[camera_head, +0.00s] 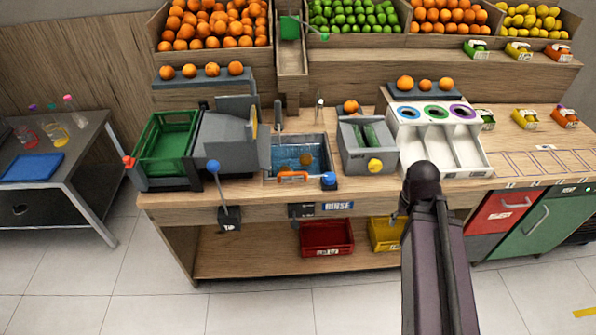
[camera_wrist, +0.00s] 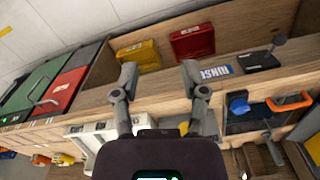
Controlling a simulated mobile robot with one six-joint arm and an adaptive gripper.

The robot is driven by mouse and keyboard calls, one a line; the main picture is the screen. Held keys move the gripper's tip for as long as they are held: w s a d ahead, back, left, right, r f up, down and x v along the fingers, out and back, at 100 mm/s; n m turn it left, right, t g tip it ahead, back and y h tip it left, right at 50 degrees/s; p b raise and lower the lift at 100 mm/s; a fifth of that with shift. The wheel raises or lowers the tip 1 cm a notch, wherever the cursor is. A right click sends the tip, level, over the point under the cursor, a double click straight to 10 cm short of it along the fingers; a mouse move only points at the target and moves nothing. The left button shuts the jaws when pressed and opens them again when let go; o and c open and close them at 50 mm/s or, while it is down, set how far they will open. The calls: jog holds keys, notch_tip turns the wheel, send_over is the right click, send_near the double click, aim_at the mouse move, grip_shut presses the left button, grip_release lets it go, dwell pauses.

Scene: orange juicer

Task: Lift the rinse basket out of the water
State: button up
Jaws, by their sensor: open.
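The rinse sink (camera_head: 327,150) holds blue water (camera_head: 290,158) and is set into the counter above the RINSE label (camera_head: 338,206). An orange handle (camera_head: 292,177) shows at its front edge, and also in the wrist view (camera_wrist: 290,103). The basket body is hard to make out in the water. An orange fruit (camera_head: 306,159) shows in the sink. A blue knob (camera_head: 329,180) sits right of the handle. My gripper (camera_wrist: 159,72) is open and empty, with its fingers apart, left of the handle in the wrist view. My arm hides it in the head view.
A green crate (camera_head: 166,138) and a grey machine (camera_head: 228,138) stand left of the sink. A grey box with a yellow knob (camera_head: 375,166) and a white sorting tray (camera_head: 470,158) stand right. The floor before the counter is clear.

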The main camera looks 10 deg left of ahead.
jog(key=w+a+n, duration=0.5)
jog(key=w+a, duration=0.2)
jog(key=w, duration=0.1)
notch_tip(320, 180, up, 3)
jog(key=n+t+p, duration=0.2)
jog(key=n+p, duration=0.1)
jog(key=n, duration=1.3)
send_over(294, 173)
jog(key=s, duration=0.3)
jog(key=shift+w+d+r+y, duration=0.1)
jog(key=shift+w+d+y, duration=0.05)
jog(key=shift+d+y, duration=0.2)
jog(key=shift+f+b, duration=0.2)
jog(key=shift+b, duration=0.1)
jog(key=w+f+b, duration=0.1)
jog(key=f+b, duration=0.7)
jog(key=w+f+b, duration=0.1)
jog(key=f+b, duration=0.4)
jog(key=shift+w+a, duration=0.3)
jog(key=shift+a, duration=0.05)
jog(key=shift+f, duration=0.1)
grip_shut()
